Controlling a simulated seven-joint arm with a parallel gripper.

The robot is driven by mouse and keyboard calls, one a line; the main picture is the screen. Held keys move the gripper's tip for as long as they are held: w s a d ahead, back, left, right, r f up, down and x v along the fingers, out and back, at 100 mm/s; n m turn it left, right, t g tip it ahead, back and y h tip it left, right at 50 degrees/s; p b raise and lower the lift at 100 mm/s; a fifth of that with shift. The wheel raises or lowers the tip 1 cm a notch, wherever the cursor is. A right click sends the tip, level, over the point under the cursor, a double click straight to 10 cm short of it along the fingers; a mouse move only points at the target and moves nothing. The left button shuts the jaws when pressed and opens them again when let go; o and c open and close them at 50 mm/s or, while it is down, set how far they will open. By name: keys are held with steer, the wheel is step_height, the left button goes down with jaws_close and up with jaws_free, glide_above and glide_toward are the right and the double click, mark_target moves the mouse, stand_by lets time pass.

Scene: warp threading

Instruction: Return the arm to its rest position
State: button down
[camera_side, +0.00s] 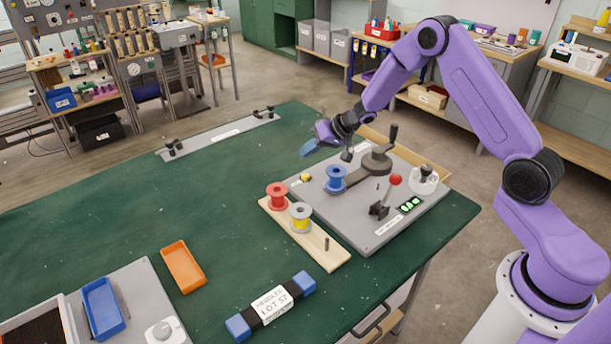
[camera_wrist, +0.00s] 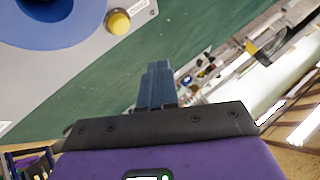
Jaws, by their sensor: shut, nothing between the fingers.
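My gripper (camera_side: 308,149) hangs in the air above the far side of the grey winding unit (camera_side: 379,238) in the side view, clear of everything. In the wrist view my gripper's blue fingers (camera_wrist: 157,82) are together with nothing between them. A blue spool (camera_side: 336,179) sits on the winding unit, near the crank (camera_side: 375,160). Part of a blue round thing shows in the wrist view's upper left corner (camera_wrist: 45,18), beside a yellow button (camera_wrist: 118,22). A red spool (camera_side: 277,196) and a yellow spool (camera_side: 300,218) stand on a wooden board (camera_side: 322,249).
A red-knobbed lever (camera_side: 395,180) rises from the winding unit. An orange tray (camera_side: 183,266), a blue tray (camera_side: 103,306) and a labelled bundle (camera_side: 270,306) lie nearer the front. A grey bar (camera_side: 218,135) lies at the far table edge. The table's middle left is clear.

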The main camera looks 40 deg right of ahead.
steer(key=shift+r, duration=0.1)
steer(key=s+a+r+n+g+h, duration=0.1)
steer(key=s+a+r+n+h, duration=0.15)
steer(key=s+a+r, duration=0.45)
steer(key=s+a+r+n+h, duration=0.1)
steer(key=s+a+r+n, duration=0.3)
steer(key=s, duration=0.5)
steer(key=s+d+r+n+g, duration=0.1)
steer(key=s+d+n+g, duration=0.1)
steer(key=s, duration=0.8)
steer(key=s+d+r+n+g+h, duration=0.1)
steer(key=s+d+n+g, duration=0.1)
steer(key=s, duration=0.8)
steer(key=s+d+r+n+g, duration=0.1)
steer(key=s+n, duration=0.3)
steer(key=s, duration=0.6)
steer(key=shift+s+d+r+g, duration=0.15)
steer(key=shift+s+d+g, duration=0.05)
steer(key=shift+d+g, duration=0.35)
steer(key=shift+h, duration=0.25)
